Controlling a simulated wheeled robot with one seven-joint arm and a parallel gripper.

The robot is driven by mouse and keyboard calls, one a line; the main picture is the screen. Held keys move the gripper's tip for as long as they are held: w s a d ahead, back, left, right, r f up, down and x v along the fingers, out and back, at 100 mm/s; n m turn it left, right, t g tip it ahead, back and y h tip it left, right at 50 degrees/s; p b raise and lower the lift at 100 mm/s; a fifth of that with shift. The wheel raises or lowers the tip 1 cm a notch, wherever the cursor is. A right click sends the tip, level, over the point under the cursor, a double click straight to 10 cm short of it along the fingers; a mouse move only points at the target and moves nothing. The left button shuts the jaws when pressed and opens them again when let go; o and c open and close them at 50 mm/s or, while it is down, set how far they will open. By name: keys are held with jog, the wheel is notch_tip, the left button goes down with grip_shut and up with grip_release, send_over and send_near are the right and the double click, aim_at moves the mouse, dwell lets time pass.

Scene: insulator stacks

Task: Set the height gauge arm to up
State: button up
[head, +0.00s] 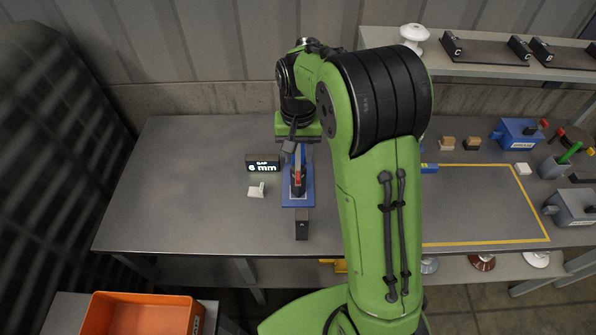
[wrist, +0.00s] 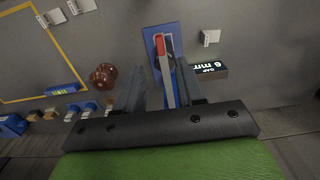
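The height gauge has a blue base (head: 298,196) and stands on the table left of my arm in the head view. A slim grey bar with a red end (head: 297,178) shows on it. In the wrist view, the blue base (wrist: 153,36) is beyond my fingertips, and the grey bar (wrist: 166,82) with its red end runs between my fingers. My gripper (wrist: 157,84) is open around the gauge's upper part. I see no clear contact. In the head view my gripper (head: 291,145) is just above and behind the gauge, partly hidden by its own body.
A display reading "GAP 6 mm" (head: 263,164) stands close left of the gauge, with a small white block (head: 257,190) before it. A dark block (head: 302,224) is in front. The left of the table is clear.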

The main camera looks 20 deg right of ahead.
aim_at(298, 175)
notch_tip(298, 175, down, 8)
jog(key=shift+r+b, duration=0.25)
jog(key=shift+b, duration=0.2)
jog(key=shift+s+a, duration=0.1)
grip_shut()
jog(key=shift+r, duration=0.1)
